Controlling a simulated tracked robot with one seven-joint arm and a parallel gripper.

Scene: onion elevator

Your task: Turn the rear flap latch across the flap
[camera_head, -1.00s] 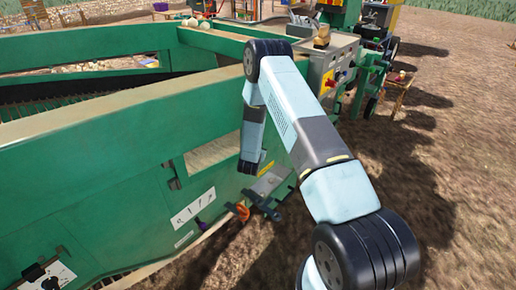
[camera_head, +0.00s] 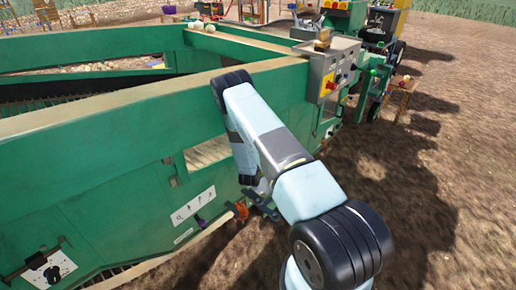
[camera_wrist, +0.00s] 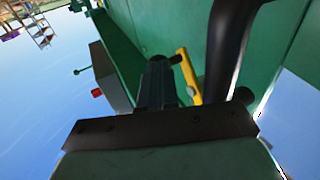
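My gripper (camera_head: 262,200) is low beside the elevator's green side wall (camera_head: 95,170) in the head view, partly hidden by my arm. In the wrist view two dark fingers (camera_wrist: 195,75) stand apart with no object seen clamped between them. A yellow bar (camera_wrist: 187,75) shows beyond and between the fingers, against green metal; I cannot tell whether it touches them. It may be the latch, but I cannot tell its position relative to the flap. An orange part (camera_head: 240,211) is just left of my gripper.
A grey control box (camera_head: 330,72) sits on the wall's far end; its red button also shows in the wrist view (camera_wrist: 97,92). A black handle on a white plate (camera_head: 48,272) is at lower left. Bare soil (camera_head: 440,190) on the right is open.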

